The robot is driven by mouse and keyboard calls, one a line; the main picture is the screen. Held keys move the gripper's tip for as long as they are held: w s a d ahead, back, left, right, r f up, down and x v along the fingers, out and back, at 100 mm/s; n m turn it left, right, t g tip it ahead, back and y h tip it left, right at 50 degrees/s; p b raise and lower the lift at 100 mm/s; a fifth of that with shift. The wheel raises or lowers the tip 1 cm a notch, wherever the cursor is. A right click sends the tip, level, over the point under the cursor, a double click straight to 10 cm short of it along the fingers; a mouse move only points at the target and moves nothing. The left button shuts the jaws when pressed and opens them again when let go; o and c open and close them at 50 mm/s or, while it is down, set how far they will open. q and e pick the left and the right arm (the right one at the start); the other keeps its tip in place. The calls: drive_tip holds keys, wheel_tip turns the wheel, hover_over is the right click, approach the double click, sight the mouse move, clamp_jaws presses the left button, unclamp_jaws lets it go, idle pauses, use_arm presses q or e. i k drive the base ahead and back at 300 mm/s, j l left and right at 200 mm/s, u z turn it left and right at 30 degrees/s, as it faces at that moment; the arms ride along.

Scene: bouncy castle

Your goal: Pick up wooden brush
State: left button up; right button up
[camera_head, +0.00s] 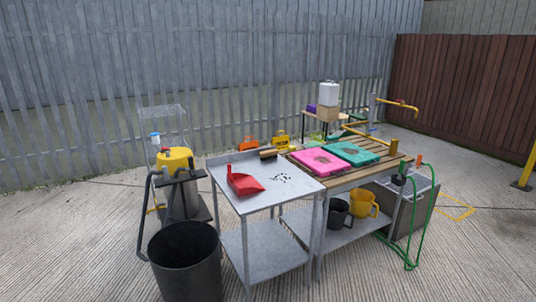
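A small brown object (268,154) that looks like the wooden brush lies at the back right of the metal table (252,199). It is small in the head view, so its bristles cannot be made out. A red dustpan (243,181) lies on the same table, nearer the left edge. Neither of my grippers is in view.
A black bin (186,262) stands at the table's front left, beside a yellow-topped machine (176,160). A wooden bench with pink (318,162) and teal (350,153) pads adjoins on the right. Concrete floor is open in front. A metal fence (230,60) closes the back.

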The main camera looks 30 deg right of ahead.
sight(270, 154)
drive_tip(key=i+l, duration=0.25)
drive_tip(key=l, duration=0.2)
drive_tip(key=i+l+u, duration=0.1)
drive_tip(key=i+l, duration=0.15)
drive_tip(key=l, duration=0.2)
drive_tip(key=i+l, duration=0.25)
drive_tip(key=l, duration=0.2)
drive_tip(key=i+l+u, duration=0.1)
drive_tip(key=i+l, duration=0.15)
drive_tip(key=l, duration=0.2)
drive_tip(key=i+l+u, duration=0.1)
drive_tip(key=i+l, duration=0.15)
drive_tip(key=l, duration=0.2)
drive_tip(key=i+l, duration=0.2)
drive_tip(key=l, duration=0.3)
drive_tip(key=i+l+u, duration=0.1)
drive_tip(key=l, duration=0.4)
drive_tip(key=i+l, duration=0.3)
drive_tip(key=l, duration=0.2)
